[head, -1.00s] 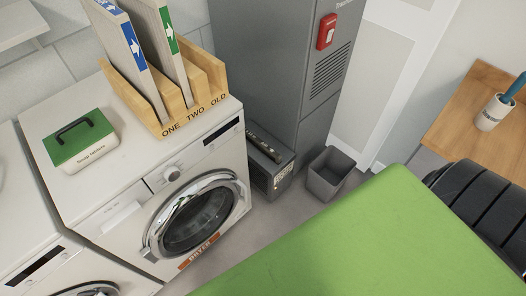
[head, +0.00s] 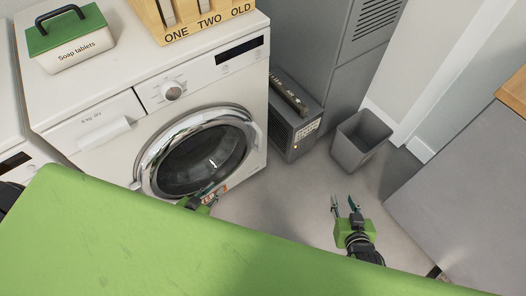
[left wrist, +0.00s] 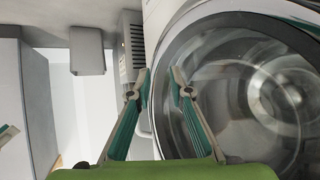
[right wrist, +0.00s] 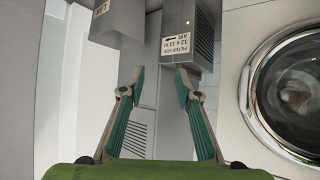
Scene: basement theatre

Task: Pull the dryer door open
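The white dryer (head: 110,98) stands with its round door (head: 205,160) shut; the door has a chrome ring and dark glass. A small pale handle-like piece (head: 257,137) is at the ring's right edge. My right gripper (head: 346,204) is open and empty, right of the dryer. The right wrist view shows its fingers (right wrist: 160,80) apart.
A green surface (head: 150,245) fills the lower foreground. A grey bin (head: 360,140) and a grey filter box (head: 296,120) stand right of the dryer. A soap tablets box (head: 75,45) and wooden file rack (head: 210,22) are on top. Grey floor is clear around my right gripper.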

